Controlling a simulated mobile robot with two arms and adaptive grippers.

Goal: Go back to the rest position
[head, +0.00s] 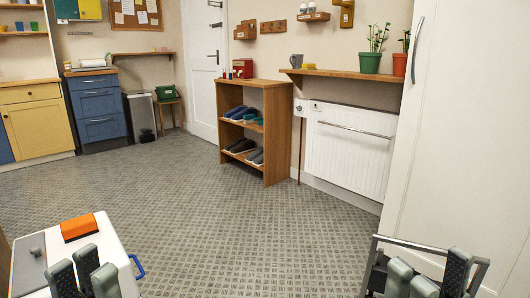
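My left gripper (84,275) is at the bottom left of the head view, in front of the white-topped unit. Its fingers point up in the picture, stand apart and hold nothing that I can see. My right gripper (428,277) is at the bottom right, in front of a grey metal frame. Its fingers also stand apart with nothing visible between them. The lower parts of both grippers are cut off by the picture's bottom edge.
A white-topped unit (112,243) with an orange block (79,227) and blue handle is at lower left. A grey metal frame (408,242) is at lower right, beside a tall white cabinet (470,130). A wooden shoe rack (276,140) stands ahead. The middle floor (230,225) is clear.

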